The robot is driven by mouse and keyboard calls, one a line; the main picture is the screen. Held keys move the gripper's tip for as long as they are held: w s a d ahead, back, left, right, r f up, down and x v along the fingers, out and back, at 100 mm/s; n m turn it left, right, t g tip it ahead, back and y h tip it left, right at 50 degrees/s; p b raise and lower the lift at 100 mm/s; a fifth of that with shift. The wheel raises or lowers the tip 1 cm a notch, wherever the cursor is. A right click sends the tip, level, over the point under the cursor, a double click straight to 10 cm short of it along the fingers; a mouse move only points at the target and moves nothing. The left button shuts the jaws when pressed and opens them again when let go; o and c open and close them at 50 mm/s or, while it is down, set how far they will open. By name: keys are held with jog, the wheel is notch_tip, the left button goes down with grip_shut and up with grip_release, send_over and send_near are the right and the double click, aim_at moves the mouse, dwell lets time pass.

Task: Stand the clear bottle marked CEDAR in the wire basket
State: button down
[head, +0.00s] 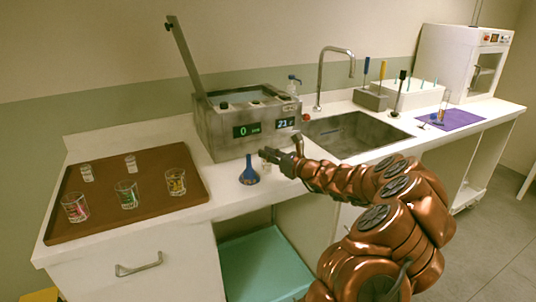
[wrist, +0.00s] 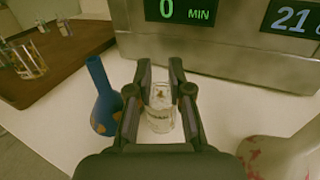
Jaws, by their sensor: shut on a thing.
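My gripper (head: 267,156) is at the counter in front of the steel water bath. In the wrist view my gripper (wrist: 160,88) is shut on a small clear glass bottle (wrist: 160,116), which sits upright between the fingers. Its marking is too small to read. Whether its base touches the counter I cannot tell. In the head view it is mostly hidden by the fingers. No wire basket can be made out; the inside of the water bath (head: 222,140), with its lid raised, is hardly seen. Several clear glasses with coloured marks, one green (head: 126,194), stand on the brown tray (head: 150,171).
A blue flask (head: 249,173) stands close left of my gripper, and beside the fingers in the wrist view (wrist: 103,100). A pale, red-spotted vessel (wrist: 285,152) is close on the right. The sink (head: 352,136) lies right of the bath. The counter front left is narrow.

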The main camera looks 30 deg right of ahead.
jog(key=c, duration=1.1)
grip_release()
jog(key=shift+f, duration=0.1)
